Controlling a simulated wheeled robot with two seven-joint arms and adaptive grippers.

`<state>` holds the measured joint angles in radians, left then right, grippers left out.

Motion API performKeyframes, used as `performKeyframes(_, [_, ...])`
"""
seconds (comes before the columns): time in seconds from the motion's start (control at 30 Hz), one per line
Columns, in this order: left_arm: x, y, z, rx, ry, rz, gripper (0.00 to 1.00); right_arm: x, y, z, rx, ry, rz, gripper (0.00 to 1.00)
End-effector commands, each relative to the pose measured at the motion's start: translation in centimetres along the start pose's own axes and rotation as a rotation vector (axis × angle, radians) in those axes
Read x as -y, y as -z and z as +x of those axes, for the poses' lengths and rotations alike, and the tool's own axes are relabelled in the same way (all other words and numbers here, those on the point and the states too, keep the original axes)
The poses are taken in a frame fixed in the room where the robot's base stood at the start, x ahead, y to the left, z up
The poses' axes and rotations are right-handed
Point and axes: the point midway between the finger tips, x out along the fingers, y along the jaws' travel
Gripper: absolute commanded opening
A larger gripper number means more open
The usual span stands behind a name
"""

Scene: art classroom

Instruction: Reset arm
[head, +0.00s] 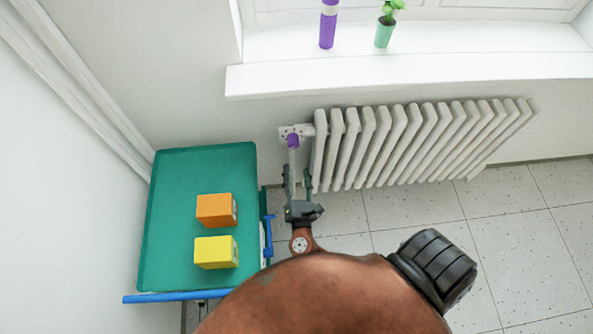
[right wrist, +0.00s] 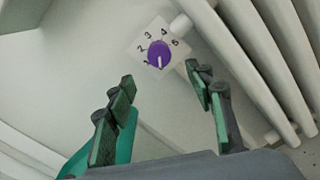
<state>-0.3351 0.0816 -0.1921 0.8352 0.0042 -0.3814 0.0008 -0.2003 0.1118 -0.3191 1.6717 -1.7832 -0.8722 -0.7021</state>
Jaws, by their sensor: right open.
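My right gripper (head: 298,178) is open and empty in front of the radiator valve. Its two green-padded fingers also show in the right wrist view (right wrist: 160,95), spread apart. A purple knob (head: 293,140) sits on the valve at the radiator's left end. In the right wrist view the knob (right wrist: 159,54) lies beyond the fingertips, apart from them, on a white dial plate (right wrist: 141,53) numbered 1 to 5. The knob's white mark points down, close to the 1. My left gripper is not in view.
The white radiator (head: 420,142) stands right of the gripper under a windowsill (head: 420,72) with a purple bottle (head: 328,24) and a potted plant (head: 385,30). A green-topped cart (head: 165,215) at left bears an orange box (head: 214,210) and a yellow box (head: 214,252). Floor at right is clear.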

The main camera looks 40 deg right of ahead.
Motion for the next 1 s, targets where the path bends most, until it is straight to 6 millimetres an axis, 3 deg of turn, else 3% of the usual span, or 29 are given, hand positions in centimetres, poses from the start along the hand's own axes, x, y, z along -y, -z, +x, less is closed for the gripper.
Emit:
performKeyframes(0.33, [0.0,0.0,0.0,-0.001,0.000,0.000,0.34,0.1,0.1,0.1,-0.003,0.001,0.001,0.49])
performKeyframes(0.47, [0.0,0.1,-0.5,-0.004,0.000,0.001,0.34,1.7,1.7,0.1,-0.058,0.037,0.033,0.49])
performKeyframes(0.57, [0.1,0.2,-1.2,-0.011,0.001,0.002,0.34,5.1,5.0,-0.1,-0.165,0.115,0.102,0.49])
performKeyframes(0.67, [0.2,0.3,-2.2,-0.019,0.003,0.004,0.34,10.1,9.5,-1.3,-0.301,0.241,0.211,0.49])
performKeyframes(0.77, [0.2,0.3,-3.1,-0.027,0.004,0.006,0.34,15.7,13.8,-3.7,-0.421,0.392,0.337,0.49])
performKeyframes(0.87, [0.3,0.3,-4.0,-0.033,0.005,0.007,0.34,21.1,17.4,-7.2,-0.514,0.561,0.474,0.49])
performKeyframes(1.0, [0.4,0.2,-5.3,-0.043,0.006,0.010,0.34,28.3,21.1,-13.5,-0.586,0.822,0.685,0.49])
